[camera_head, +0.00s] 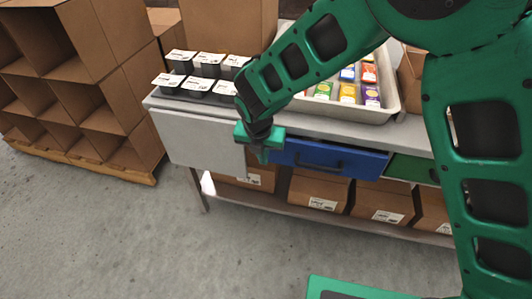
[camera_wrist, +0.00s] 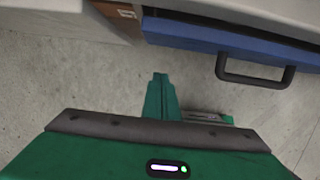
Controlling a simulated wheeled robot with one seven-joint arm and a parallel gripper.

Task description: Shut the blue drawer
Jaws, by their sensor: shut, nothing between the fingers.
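The blue drawer (camera_head: 328,158) is in the front of the grey table, right of my gripper in the head view. Its dark bar handle (camera_head: 322,164) sticks out from its front. In the wrist view the blue drawer (camera_wrist: 215,38) crosses the top, with the black handle (camera_wrist: 255,76) at upper right and a dark gap along its top edge. It looks slightly open. My gripper (camera_head: 262,152) is shut and empty, in front of the table by the drawer's left end. In the wrist view my gripper's fingers (camera_wrist: 162,90) point toward the drawer, apart from it.
A green drawer (camera_head: 412,170) is right of the blue one, partly behind my arm. A pale panel (camera_head: 195,138) is to the left. Cardboard boxes (camera_head: 318,190) stand on the lower shelf. Dark tubs and a tray (camera_head: 388,105) are on top. The floor in front is clear.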

